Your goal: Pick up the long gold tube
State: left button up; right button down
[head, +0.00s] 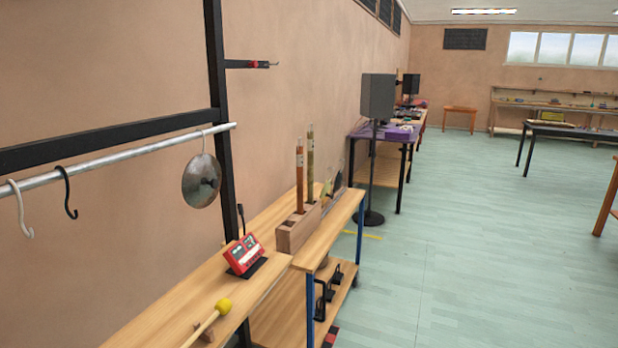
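Two upright tubes stand in a wooden block holder (286,238) on the wooden bench in the head view. The taller, rear one is an olive-gold tube (310,165). The nearer, shorter one is a copper-brown tube (300,180). Their lower ends are hidden inside the holder. Neither of my grippers is in view, so nothing shows of what they hold.
A red device (243,256) and a yellow-headed mallet (222,306) rest on the nearer bench (170,310). A metal disc (201,181) and hooks hang from a rail (120,154). A speaker (378,97) stands behind. The green floor (460,250) at right is clear.

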aim_at(310, 134)
jog(key=i+l+u, duration=0.1)
jog(key=i+l, duration=0.35)
jog(key=i, duration=0.2)
jog(key=i+l+u, duration=0.15)
jog(key=i+l, duration=0.35)
jog(key=i, duration=0.15)
